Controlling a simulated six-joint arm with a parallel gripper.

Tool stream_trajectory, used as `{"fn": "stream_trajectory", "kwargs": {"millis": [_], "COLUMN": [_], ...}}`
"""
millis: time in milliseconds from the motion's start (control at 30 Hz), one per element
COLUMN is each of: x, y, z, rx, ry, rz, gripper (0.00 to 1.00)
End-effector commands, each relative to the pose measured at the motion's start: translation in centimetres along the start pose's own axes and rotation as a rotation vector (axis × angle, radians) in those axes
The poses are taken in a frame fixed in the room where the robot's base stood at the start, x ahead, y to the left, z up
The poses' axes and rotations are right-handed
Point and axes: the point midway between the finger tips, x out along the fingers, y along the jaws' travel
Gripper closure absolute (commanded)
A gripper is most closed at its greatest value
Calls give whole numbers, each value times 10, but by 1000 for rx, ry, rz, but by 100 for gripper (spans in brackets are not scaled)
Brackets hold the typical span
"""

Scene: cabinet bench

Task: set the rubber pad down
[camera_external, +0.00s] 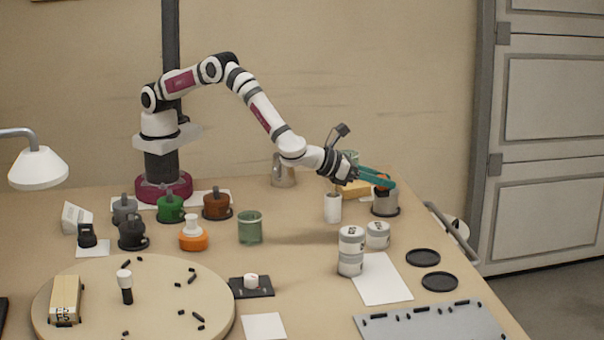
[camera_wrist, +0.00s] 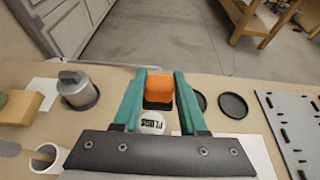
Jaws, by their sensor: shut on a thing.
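My gripper (camera_external: 384,181) has teal fingers and is shut on a small orange block with a dark lower face, held in the air. This orange block, which seems to be the rubber pad (camera_wrist: 160,88), sits between the fingertips in the wrist view, where the gripper (camera_wrist: 160,95) points away from the camera. In the external view the pad is partly hidden by the fingers, in line with the top of a grey canister (camera_external: 385,205). The wrist view shows that canister (camera_wrist: 76,90) off to the left of the fingers. The pad touches no surface that I can see.
White labelled jars (camera_external: 351,252) stand near a white sheet (camera_external: 382,281); one jar (camera_wrist: 152,123) shows below the pad. Two black discs (camera_external: 422,257) (camera_external: 439,281) lie to the right. A white cup (camera_external: 333,208) and yellow block (camera_external: 355,188) stand near my gripper. A grey board (camera_external: 430,324) lies in front.

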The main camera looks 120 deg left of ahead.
Motion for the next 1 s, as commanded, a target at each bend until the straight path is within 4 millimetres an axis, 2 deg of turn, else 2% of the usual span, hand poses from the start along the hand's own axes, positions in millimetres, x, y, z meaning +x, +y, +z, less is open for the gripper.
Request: {"fn": "stream_trajectory", "kwargs": {"millis": [200, 367, 467, 633, 1000], "x": [70, 105, 115, 127, 129], "y": [33, 47, 50, 51, 50], "z": [-16, -24, -30, -60, -65], "rx": [0, 0, 2, 2, 1], "ry": [2, 2, 3, 3, 3], "rz": [5, 2, 1, -1, -2], "gripper": [100, 100, 100, 100, 100]}}
